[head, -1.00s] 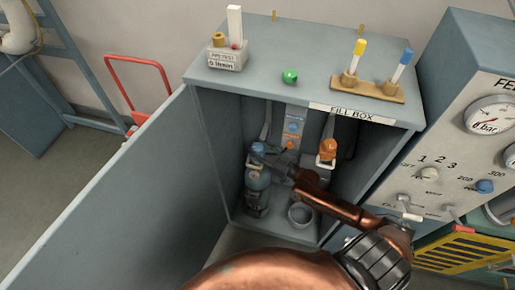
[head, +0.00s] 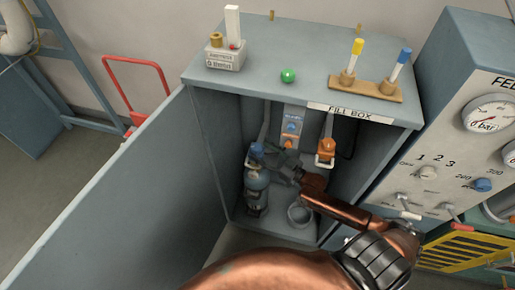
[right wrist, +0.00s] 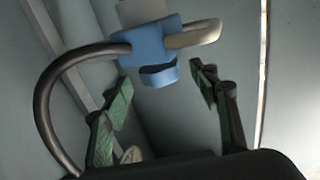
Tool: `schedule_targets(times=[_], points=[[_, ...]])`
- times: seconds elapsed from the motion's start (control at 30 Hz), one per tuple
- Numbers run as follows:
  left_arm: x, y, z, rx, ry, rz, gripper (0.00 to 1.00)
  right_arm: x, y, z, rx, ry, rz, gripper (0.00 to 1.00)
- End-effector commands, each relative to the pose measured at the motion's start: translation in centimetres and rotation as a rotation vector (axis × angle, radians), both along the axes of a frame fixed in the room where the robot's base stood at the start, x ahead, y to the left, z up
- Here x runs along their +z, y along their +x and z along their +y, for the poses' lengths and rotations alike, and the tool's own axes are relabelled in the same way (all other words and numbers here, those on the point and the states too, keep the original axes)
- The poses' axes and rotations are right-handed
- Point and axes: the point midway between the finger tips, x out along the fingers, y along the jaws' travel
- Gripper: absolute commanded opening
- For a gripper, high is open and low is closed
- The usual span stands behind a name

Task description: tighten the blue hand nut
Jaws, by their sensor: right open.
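The blue hand nut (head: 256,150) shows at the top of the dark blue-grey cylinder (head: 257,185), which stands upright inside the open fill box at its left. In the right wrist view a blue fitting (right wrist: 150,42) has a smaller blue piece (right wrist: 160,75) on its underside, a dark hose on its left and a pale part on its right. My right gripper (head: 278,168) is open and empty, just right of and slightly below the nut. In the right wrist view its green-padded fingertips (right wrist: 160,88) are spread wide, with the blue piece ahead between them. My left gripper is out of view.
An orange fitting (head: 325,150) hangs at the right inside the box, and a grey bowl (head: 300,214) sits on its floor. The open door (head: 130,200) stands at the left. A gauge panel (head: 455,150) stands at the right.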

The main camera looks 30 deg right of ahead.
Motion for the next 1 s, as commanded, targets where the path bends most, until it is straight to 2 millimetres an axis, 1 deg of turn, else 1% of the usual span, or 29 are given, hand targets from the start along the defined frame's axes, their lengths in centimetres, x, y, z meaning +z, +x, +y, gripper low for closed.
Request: schedule_targets(times=[0.03,0.2,0.3,0.4,0.57,0.8,0.93,1.0], points=[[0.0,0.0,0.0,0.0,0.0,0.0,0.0,-0.2,-1.3,-0.4,0.0,-0.003,0.004,0.55],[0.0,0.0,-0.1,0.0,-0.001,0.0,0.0,-0.1,-4.6,-1.5,0.0,-0.002,0.004,0.55],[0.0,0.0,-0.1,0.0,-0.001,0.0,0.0,-0.1,-6.2,-1.9,0.001,-0.002,0.003,0.55],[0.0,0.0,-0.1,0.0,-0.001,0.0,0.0,-0.1,-7.3,-2.4,0.0,-0.002,0.003,0.55],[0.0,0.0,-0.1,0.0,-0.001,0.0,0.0,0.0,-8.1,-2.6,0.001,-0.001,0.0,0.55],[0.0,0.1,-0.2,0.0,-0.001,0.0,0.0,0.0,-8.2,-2.6,0.001,0.0,0.0,0.55],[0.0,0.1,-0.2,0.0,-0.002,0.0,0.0,-0.3,-8.3,-2.2,0.004,-0.001,0.013,0.47],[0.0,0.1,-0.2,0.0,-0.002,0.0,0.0,-1.0,-8.6,-1.1,0.013,-0.005,0.044,0.45]])
